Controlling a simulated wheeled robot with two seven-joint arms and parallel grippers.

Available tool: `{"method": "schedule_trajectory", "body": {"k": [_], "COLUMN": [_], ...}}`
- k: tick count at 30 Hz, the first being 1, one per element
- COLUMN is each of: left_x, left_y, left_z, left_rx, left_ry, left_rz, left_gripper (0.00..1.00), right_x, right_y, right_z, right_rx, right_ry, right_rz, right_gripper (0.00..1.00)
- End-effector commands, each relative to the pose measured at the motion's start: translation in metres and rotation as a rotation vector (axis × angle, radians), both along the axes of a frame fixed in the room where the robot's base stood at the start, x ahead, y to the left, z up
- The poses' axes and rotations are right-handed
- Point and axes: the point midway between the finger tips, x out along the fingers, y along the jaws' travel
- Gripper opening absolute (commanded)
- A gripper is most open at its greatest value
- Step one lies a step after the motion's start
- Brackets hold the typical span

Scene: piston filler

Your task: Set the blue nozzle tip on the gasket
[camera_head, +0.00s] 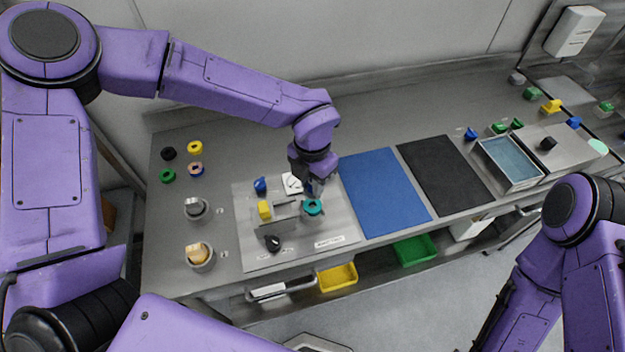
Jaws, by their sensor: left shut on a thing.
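My left gripper (314,187) points down over the board, right above the teal ring-shaped gasket (312,208). It is shut on a small dark bluish piece, which I take as the blue nozzle tip; the fingers hide most of it. I cannot tell whether this piece touches the gasket. The gasket lies flat on top of a short round metal part on the grey board. Another small blue piece (260,185) stands on the board to the left. My right arm shows at the lower right, but its gripper is out of view.
Several coloured rings and two metal cups are further left. A blue mat (385,193) and a black mat (445,174) lie clear to the right.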

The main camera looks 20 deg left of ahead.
Motion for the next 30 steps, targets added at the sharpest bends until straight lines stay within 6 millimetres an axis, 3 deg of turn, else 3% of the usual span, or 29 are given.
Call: {"method": "schedule_trajectory", "body": {"k": [3, 16, 30], "left_x": [0.0, -0.001, 0.0], "left_y": [0.0, 0.0, 0.0], "left_z": [-0.014, -0.047, -0.051], "left_rx": [0.001, 0.0, 0.0], "left_ry": [-0.001, 0.001, 0.0], "left_rz": [0.0, 0.0, 0.0], "left_gripper": [0.0, 0.0, 0.0], "right_x": [0.0, 0.0, 0.0], "right_y": [0.0, 0.0, 0.0], "right_z": [-0.014, -0.032, -0.033], "right_rx": [0.0, 0.0, 0.0], "right_ry": [0.0, 0.0, 0.0], "right_rz": [0.0, 0.0, 0.0], "right_gripper": [0.0, 0.0, 0.0]}}
